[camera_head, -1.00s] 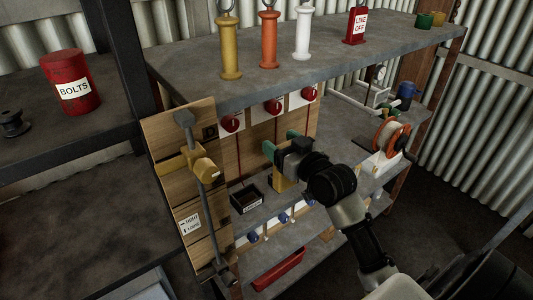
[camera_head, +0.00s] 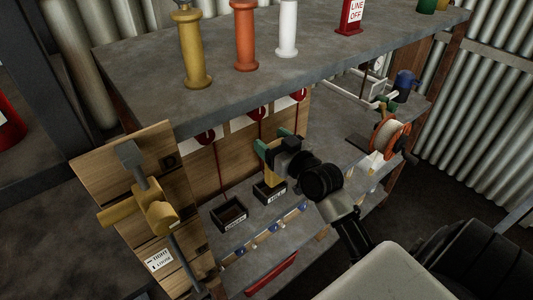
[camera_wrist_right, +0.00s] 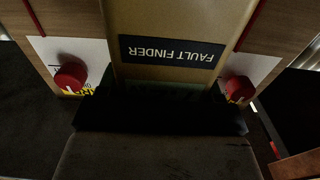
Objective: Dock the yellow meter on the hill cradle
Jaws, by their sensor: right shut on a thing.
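The yellow meter (camera_head: 270,174) is upright in front of the wooden back panel. My right gripper (camera_head: 275,145), with green fingertips, is shut on its upper part. The meter's lower end is at a small black labelled cradle (camera_head: 270,194); I cannot tell whether it sits inside or just above. The cradle's label is too small to read surely. A second, empty black cradle (camera_head: 231,216) stands to its left. In the right wrist view the meter (camera_wrist_right: 180,20) fills the top middle, with an upside-down FAULT FINDER label. My left gripper is not in view.
Red knobs (camera_head: 205,137) line the panel above the cradles. A yellow clamp on a rod (camera_head: 155,210) stands at the left board. An orange reel (camera_head: 390,138) stands to the right. The upper shelf (camera_head: 150,65) overhangs the cradles. Blue-tipped pegs (camera_head: 273,228) line the shelf edge.

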